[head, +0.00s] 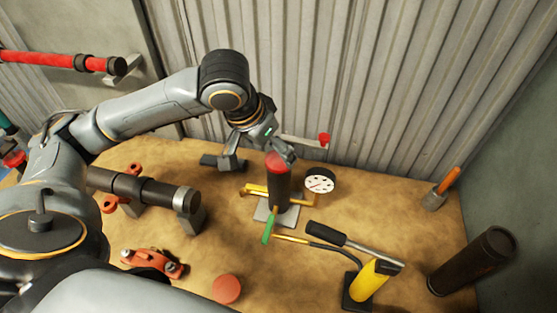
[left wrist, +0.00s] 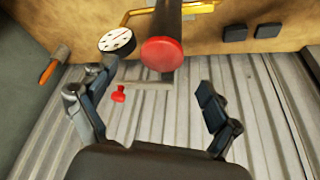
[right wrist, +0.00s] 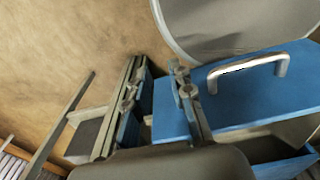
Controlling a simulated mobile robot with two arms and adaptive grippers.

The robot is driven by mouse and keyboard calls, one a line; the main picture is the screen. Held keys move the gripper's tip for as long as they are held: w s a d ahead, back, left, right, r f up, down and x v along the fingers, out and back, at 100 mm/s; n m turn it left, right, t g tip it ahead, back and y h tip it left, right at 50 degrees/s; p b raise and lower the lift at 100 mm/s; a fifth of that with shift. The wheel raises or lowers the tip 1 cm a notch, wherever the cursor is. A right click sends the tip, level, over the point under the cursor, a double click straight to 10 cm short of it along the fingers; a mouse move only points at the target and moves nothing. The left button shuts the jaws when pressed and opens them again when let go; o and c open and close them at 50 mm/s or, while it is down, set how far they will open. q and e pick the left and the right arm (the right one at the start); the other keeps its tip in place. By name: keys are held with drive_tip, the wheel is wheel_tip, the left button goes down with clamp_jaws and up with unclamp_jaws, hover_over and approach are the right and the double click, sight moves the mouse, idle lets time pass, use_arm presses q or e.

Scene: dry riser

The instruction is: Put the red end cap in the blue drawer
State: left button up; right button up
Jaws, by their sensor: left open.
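A red end cap (head: 277,161) sits on top of an upright dark pipe (head: 278,190). In the left wrist view the cap (left wrist: 162,54) shows as a round red face between and beyond the fingertips. My left gripper (head: 262,152) is open and empty, close to the cap, with its fingers apart. In the right wrist view, blue drawer parts (right wrist: 228,100) with a metal handle (right wrist: 248,72) lie to the right. My right gripper (right wrist: 160,72) has its fingers apart with nothing held, beside the blue panel. How far the drawer is open is unclear.
A pressure gauge (head: 320,181) and a small red valve handle (head: 324,139) stand close to the pipe. A red disc (head: 227,288), a green-handled tool (head: 269,226), a hammer (head: 327,234) and a yellow-bodied tool (head: 370,282) occupy the front. Corrugated wall (head: 390,80) stands behind.

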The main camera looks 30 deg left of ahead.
sight(278, 160)
use_arm(q)
drive_tip(key=shift+x, duration=1.15)
drive_tip(key=shift+w+f, duration=0.15)
drive_tip(key=shift+w, duration=0.1)
drive_tip(key=shift+w+f+p, duration=0.1)
drive_tip(key=shift+f+p, duration=0.2)
drive_tip(key=p+x, duration=0.1)
drive_tip(key=x, duration=0.2)
drive_tip(key=shift+a+f, duration=0.15)
drive_tip(key=shift+f, duration=0.1)
drive_tip(key=shift+w+f, duration=0.25)
drive_tip(key=shift+f, duration=0.15)
use_arm(e)
drive_tip(key=shift+w+r, duration=0.85)
drive_tip(key=shift+r, duration=0.1)
use_arm(q)
drive_tip(key=shift+c, duration=0.4)
drive_tip(key=c, duration=1.5)
use_arm(e)
drive_tip(key=shift+s+a, duration=0.15)
drive_tip(key=shift+a, duration=0.05)
use_arm(q)
drive_tip(key=shift+o, duration=0.2)
drive_tip(key=shift+r, duration=0.15)
